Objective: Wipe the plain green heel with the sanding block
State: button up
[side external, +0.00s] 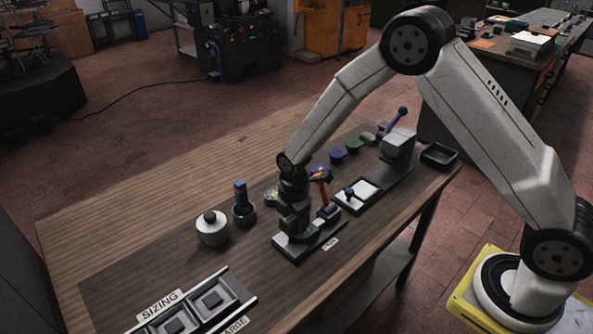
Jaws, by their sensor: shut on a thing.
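My gripper (295,236) points down low over a dark flat fixture (285,249) near the middle of the bench. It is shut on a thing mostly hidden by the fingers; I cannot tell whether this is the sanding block. A green heel-like piece (353,145) stands in a row behind the arm, between a blue piece (337,157) and a grey one (368,138). At this size I cannot tell whether the green piece is plain. A dark block (328,212) sits at the fixture's far end, close to the gripper.
A blue-handled tool in a cup (242,207) and a black-lidded pot (212,229) stand left. A sizing tray (238,285) is in front.

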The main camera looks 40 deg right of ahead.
jog(key=shift+f, duration=0.85)
jog(key=shift+d+f, duration=0.6)
jog(key=shift+f, duration=0.3)
jog(key=shift+d, duration=2.3)
jog(key=shift+a, duration=2.75)
jog(key=shift+a+r, duration=0.1)
jog(key=shift+a, duration=0.15)
jog(key=shift+d+r, duration=0.1)
jog(key=shift+r, duration=3.9)
